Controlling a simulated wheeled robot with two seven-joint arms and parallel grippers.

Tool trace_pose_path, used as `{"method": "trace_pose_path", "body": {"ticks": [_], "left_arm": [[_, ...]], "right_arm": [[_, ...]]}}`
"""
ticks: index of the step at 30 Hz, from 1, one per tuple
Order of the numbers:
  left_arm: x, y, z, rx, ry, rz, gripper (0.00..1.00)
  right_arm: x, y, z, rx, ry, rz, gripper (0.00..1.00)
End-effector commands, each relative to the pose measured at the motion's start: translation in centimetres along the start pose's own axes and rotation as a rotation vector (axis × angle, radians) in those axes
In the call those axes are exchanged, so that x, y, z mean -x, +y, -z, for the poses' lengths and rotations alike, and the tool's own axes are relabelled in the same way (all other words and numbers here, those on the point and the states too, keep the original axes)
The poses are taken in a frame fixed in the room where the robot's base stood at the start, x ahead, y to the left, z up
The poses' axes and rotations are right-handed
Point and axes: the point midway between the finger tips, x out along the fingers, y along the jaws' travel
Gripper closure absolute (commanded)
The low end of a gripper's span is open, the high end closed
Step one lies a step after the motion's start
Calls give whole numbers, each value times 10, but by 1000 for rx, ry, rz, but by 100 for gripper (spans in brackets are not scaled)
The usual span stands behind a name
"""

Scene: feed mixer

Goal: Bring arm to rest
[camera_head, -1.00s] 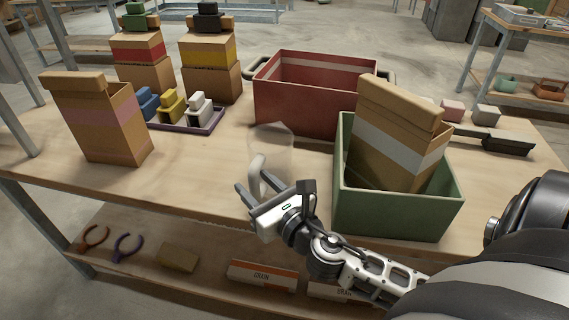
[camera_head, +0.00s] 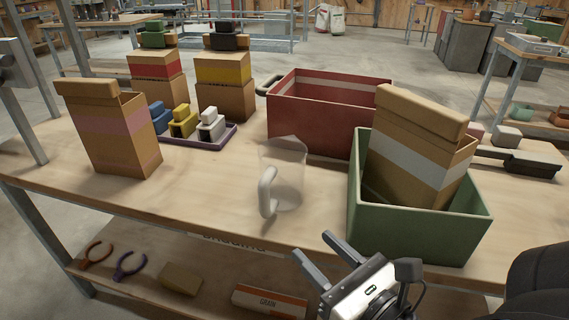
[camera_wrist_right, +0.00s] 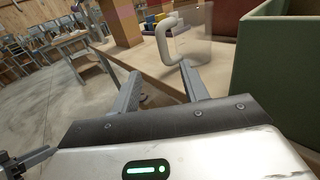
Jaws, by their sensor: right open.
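My right gripper (camera_head: 326,254) is open and empty. It is in front of the table's front edge, lower right of the clear jug (camera_head: 288,176). The jug stands upright on the table, its pale handle toward the front; the handle also shows in the right wrist view (camera_wrist_right: 166,42), beyond the open fingers (camera_wrist_right: 160,92). The fingers look apart from the jug. My left gripper is not in the head view.
A green bin (camera_head: 420,230) holding a tall carton (camera_head: 412,150) stands right of the jug. Behind is a red bin (camera_head: 318,122). A carton with a pink band (camera_head: 112,130) and a purple tray (camera_head: 216,141) are at left. The table's front left is clear.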

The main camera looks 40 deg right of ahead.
Motion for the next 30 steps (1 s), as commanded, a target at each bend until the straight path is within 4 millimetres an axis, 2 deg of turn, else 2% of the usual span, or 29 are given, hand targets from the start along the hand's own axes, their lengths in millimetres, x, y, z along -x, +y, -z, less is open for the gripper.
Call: {"method": "trace_pose_path", "body": {"ticks": [7, 11, 14, 17, 21, 24, 27, 30], "left_arm": [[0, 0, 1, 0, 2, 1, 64], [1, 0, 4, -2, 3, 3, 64], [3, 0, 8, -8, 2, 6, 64], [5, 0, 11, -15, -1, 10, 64], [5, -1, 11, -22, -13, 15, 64], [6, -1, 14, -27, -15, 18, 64], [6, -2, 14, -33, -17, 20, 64], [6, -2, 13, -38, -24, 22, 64]], "right_arm": [[0, 0, 1, -22, 4, 4, 55], [-3, -4, 15, -263, 50, 45, 55], [-8, -6, 39, -668, 114, 122, 55], [-11, 0, 72, -1185, 186, 238, 55], [-14, 26, 114, -1911, 271, 439, 55], [-15, 52, 135, -2355, 318, 597, 55], [-16, 76, 147, -2689, 354, 746, 55], [-16, 94, 152, -2899, 378, 857, 55]]}}
